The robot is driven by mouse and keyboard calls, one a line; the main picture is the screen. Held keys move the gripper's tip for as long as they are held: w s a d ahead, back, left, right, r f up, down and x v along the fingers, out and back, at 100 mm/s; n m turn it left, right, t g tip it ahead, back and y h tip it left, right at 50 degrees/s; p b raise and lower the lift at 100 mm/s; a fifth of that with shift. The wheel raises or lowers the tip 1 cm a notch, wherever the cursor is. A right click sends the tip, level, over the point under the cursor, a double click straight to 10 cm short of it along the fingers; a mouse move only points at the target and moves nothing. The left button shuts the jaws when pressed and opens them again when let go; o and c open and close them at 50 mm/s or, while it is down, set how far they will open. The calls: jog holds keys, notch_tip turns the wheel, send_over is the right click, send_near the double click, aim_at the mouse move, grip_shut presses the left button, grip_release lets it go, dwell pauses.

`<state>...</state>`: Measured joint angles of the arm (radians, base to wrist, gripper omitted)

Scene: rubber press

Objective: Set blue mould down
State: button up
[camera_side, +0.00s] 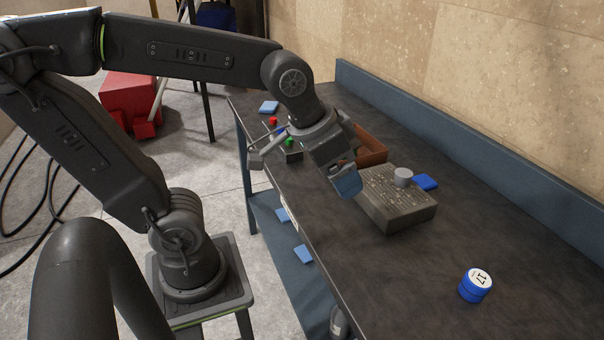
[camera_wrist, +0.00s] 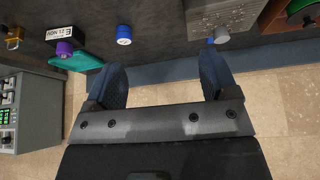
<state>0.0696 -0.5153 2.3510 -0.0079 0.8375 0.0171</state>
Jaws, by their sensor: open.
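A round blue piece with a white top marked 17 (camera_side: 476,285) stands on the bench at the lower right of the side view. It looks like the blue mould, and it also shows at the top of the wrist view (camera_wrist: 124,35). My gripper (camera_side: 345,182) is above the bench at the front left of the perforated grey block (camera_side: 398,203), well apart from the blue piece. In the wrist view, my gripper's (camera_wrist: 160,75) two blue fingers are spread wide with nothing between them.
A grey cylinder (camera_side: 403,177) stands on the perforated block, with a flat blue piece (camera_side: 426,182) beside it. A brown bin (camera_side: 371,145) is behind my gripper. Red and green buttons (camera_side: 289,142) are farther left. The bench (camera_side: 390,285) is clear between block and blue piece.

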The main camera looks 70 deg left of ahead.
jog(key=shift+n, duration=0.5)
jog(key=s, duration=0.1)
jog(key=s+a, duration=0.1)
jog(key=s, duration=0.1)
jog(key=s+a+f, duration=0.1)
jog(key=s, duration=0.1)
jog(key=shift+s, duration=0.2)
